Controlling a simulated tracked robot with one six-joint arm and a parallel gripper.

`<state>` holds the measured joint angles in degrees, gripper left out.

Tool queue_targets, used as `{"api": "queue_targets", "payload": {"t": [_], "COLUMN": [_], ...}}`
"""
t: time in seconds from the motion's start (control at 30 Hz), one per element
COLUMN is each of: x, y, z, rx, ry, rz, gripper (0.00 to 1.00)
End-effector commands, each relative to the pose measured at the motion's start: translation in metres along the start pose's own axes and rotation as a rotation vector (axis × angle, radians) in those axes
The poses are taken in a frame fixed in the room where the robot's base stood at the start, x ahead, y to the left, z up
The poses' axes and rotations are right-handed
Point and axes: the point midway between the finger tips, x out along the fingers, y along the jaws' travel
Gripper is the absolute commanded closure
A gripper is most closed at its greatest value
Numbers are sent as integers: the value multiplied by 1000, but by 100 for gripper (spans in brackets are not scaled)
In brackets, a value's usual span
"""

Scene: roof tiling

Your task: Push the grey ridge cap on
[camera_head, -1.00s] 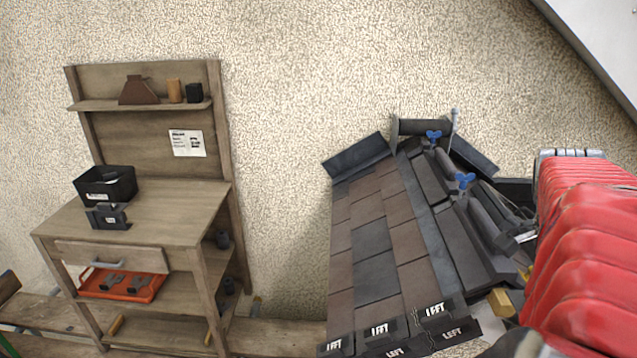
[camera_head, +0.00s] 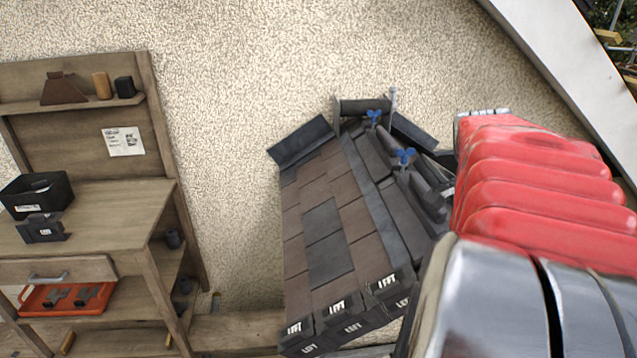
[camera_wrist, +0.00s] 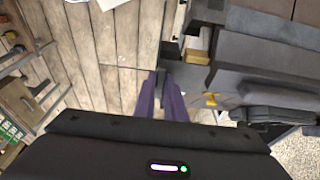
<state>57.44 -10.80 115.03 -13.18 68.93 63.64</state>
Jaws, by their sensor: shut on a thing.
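My gripper (camera_wrist: 168,92) shows in the wrist view as two purple fingers close together. It is shut on a dark grey piece (camera_wrist: 169,53) at the fingertips. Only a small part of that piece shows, so I cannot tell whether it is the ridge cap. In the head view my red-sleeved arm covers the right side, and the gripper is hidden. The small tiled roof (camera_head: 326,240) leans by the wall. Grey rounded ridge pieces (camera_head: 427,193) lie along its right edge, partly behind my arm. Two blue wing-shaped knobs (camera_head: 404,156) stand along the ridge.
A wooden workbench (camera_head: 75,215) stands at the left. It holds a black bin (camera_head: 37,192) and, below, an orange tray (camera_head: 68,300). In the wrist view, wooden planks (camera_wrist: 112,65) lie left of the fingers.

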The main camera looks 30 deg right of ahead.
Motion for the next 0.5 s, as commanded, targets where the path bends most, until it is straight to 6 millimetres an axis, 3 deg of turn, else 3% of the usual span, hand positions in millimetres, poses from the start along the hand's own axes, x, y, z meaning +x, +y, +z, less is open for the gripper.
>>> {"api": "queue_targets", "payload": {"t": [0.5], "x": [-3], "y": [-5], "z": [2], "rx": [-1], "ry": [0], "rz": [-1], "gripper": [100]}}
